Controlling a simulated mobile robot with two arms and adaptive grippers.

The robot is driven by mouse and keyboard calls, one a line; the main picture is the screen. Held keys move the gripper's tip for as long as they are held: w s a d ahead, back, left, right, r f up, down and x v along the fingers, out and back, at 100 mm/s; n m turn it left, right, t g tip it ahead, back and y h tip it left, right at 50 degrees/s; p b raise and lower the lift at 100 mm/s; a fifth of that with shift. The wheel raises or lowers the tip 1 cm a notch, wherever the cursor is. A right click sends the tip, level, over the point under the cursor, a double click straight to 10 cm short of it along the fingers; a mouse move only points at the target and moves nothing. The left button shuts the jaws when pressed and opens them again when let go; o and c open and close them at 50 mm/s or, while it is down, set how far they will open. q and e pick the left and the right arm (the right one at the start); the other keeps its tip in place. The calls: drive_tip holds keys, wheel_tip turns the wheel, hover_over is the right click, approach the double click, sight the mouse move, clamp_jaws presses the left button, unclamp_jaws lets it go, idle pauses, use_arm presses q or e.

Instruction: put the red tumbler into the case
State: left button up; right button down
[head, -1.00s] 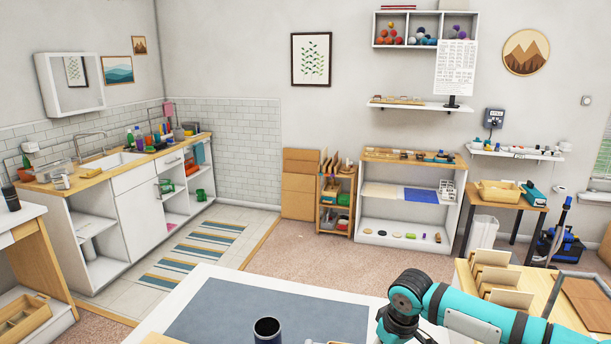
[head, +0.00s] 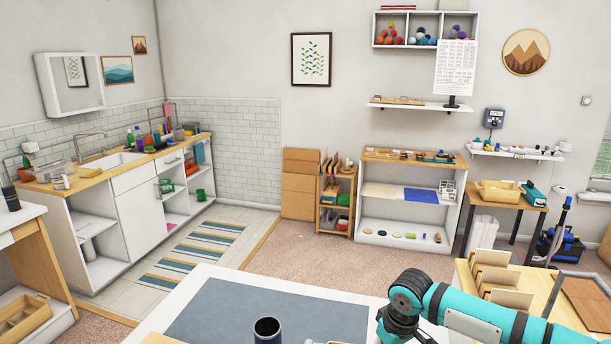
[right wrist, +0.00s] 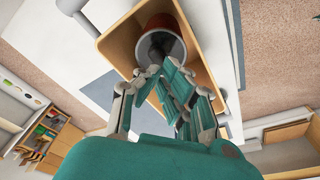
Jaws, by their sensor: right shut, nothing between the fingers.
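The red tumbler (right wrist: 178,22) shows at the top of the right wrist view, with a pale rim and a dark inside. It is within the walls of a tan open box (right wrist: 112,46), which looks like the case; whether it rests on the floor of the box is hidden. My right gripper (right wrist: 162,71) is shut and empty, its teal fingers just in front of the tumbler's rim. In the head view the tumbler and the box are not clearly visible, and my right gripper is out of frame below my teal arm. My left gripper is in neither view.
A dark blue cup (head: 267,331) stands on the grey mat (head: 215,315) on the white table at the bottom of the head view. A wooden table with card holders (head: 492,257) stands at the right. The left part of the mat is clear.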

drive_tip(key=shift+f, duration=0.2)
idle(0.3)
drive_tip(key=shift+f+b, duration=0.45)
drive_tip(key=shift+f, duration=0.6)
drive_tip(key=shift+s+f, duration=0.15)
drive_tip(key=shift+f, duration=0.1)
wheel_tip(320, 180, up, 2)
drive_tip(key=shift+r+p, duration=0.1)
drive_tip(key=shift+p, duration=1.15)
wheel_tip(320, 180, up, 2)
drive_tip(key=p, duration=0.2)
drive_tip(key=shift+r+p, duration=0.2)
drive_tip(key=shift+p, duration=0.15)
wheel_tip(320, 180, up, 3)
drive_tip(key=shift+f+p, duration=0.2)
drive_tip(key=shift+p, duration=0.9)
drive_tip(key=shift+w+r, duration=0.2)
drive_tip(key=shift+r, duration=0.75)
